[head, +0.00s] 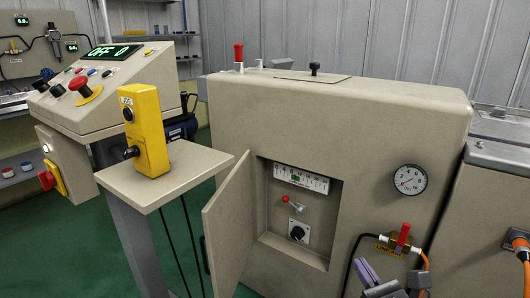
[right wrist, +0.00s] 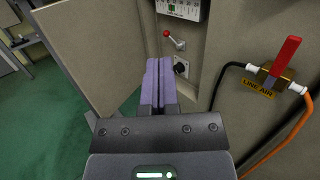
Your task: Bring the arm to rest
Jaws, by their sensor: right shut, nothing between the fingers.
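My right gripper (head: 378,280) shows at the bottom right of the head view, in front of the beige machine (head: 340,115). In the right wrist view its two purple-grey fingers (right wrist: 160,85) lie side by side, closed, with nothing between them. The fingers point toward the open recess in the machine, where a red-knobbed lever (right wrist: 172,42) and a black rotary knob (right wrist: 181,67) show. In that view the fingertips appear just left of the knob; I cannot tell how far in front of it they are. My left gripper is not in view.
The hinged door (head: 228,225) of the recess stands open to the left. A red-handled line air valve (head: 402,238) with hoses is close by the right gripper. A pressure gauge (head: 410,179) sits above it. A yellow jog box (head: 145,128) stands on a small shelf (head: 170,178) at left.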

